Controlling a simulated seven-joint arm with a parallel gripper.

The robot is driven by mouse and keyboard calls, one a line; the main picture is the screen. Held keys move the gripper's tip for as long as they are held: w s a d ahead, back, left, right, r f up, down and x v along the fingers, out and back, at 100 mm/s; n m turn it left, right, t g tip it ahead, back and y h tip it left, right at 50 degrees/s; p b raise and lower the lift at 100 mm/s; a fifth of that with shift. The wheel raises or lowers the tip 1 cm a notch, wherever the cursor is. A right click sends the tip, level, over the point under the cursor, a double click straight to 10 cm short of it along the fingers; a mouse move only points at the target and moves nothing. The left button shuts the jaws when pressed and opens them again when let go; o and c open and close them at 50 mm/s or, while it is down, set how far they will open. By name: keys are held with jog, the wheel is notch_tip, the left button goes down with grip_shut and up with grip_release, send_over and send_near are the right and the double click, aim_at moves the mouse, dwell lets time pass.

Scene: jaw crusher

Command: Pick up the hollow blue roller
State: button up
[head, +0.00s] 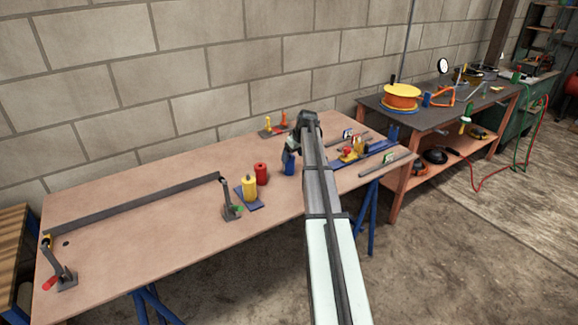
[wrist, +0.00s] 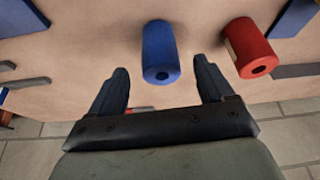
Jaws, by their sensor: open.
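The hollow blue roller (head: 289,164) stands on the wooden table, partly hidden by my gripper in the head view. In the wrist view the blue roller (wrist: 161,45) shows a dark hole in its near end and lies midway between the lines of my two fingers. My gripper (wrist: 160,64) is open and empty, with clear gaps on both sides of the roller. In the head view my gripper (head: 290,148) is right over the roller. I cannot tell how far its fingertips reach down beside it.
A red roller (head: 261,173) stands close to the left of the blue one; the wrist view shows it at right (wrist: 250,48). A yellow roller (head: 249,188) stands on a blue plate (head: 259,203). A clamp (head: 231,205) and a long bar (head: 140,202) lie further left. Blue-based parts (head: 375,156) lie right.

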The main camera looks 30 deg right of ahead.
aim_at(289, 165)
jog(key=shift+w+x, duration=0.2)
jog(key=shift+x, duration=3.35)
jog(key=shift+r, duration=0.1)
jog(key=shift+c, duration=0.4)
jog(key=c, duration=1.2)
